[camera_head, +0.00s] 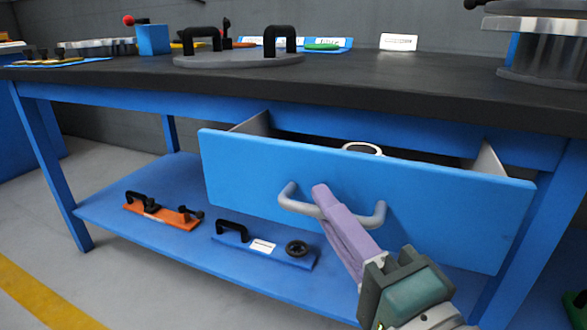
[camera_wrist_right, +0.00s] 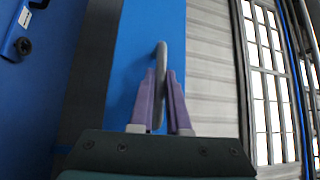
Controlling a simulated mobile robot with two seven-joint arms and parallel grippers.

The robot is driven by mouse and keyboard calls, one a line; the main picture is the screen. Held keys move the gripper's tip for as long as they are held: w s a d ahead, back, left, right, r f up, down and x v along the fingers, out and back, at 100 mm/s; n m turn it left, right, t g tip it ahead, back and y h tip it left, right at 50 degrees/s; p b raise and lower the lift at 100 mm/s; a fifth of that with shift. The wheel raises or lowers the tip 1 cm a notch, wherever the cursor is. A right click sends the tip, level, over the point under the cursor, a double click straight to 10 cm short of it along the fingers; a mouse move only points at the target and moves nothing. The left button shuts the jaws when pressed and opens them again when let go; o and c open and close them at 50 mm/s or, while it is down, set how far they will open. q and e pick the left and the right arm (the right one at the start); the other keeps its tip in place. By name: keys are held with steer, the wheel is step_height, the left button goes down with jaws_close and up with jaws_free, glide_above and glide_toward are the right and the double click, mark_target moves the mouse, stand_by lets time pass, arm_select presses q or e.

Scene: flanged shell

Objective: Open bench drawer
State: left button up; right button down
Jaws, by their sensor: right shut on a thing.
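The bench drawer (camera_head: 365,195) has a blue front and stands pulled out from under the dark bench top (camera_head: 330,75), with its grey side walls showing. A white ring-shaped thing (camera_head: 362,148) shows inside it. My right gripper (camera_head: 322,195) has purple fingers and is shut on the grey drawer handle (camera_head: 292,201) near its middle. In the right wrist view the handle (camera_wrist_right: 161,65) passes between the two fingers (camera_wrist_right: 160,85), in front of the blue drawer front (camera_wrist_right: 135,50). My left gripper is not in view.
The blue lower shelf (camera_head: 110,208) holds an orange plate (camera_head: 160,213) and a blue plate (camera_head: 265,250), both with black handles. A grey disc (camera_head: 238,60) with two black handles lies on the bench top. Grey floor is clear at front left.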

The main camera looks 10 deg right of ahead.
steer(key=s+a+p, duration=0.1)
steer(key=s+a, duration=0.3)
steer(key=s, duration=0.2)
steer(key=shift+s+a, duration=0.15)
steer(key=c, duration=0.9)
jaws_free()
steer(key=p+v, duration=0.1)
steer(key=v, duration=0.9)
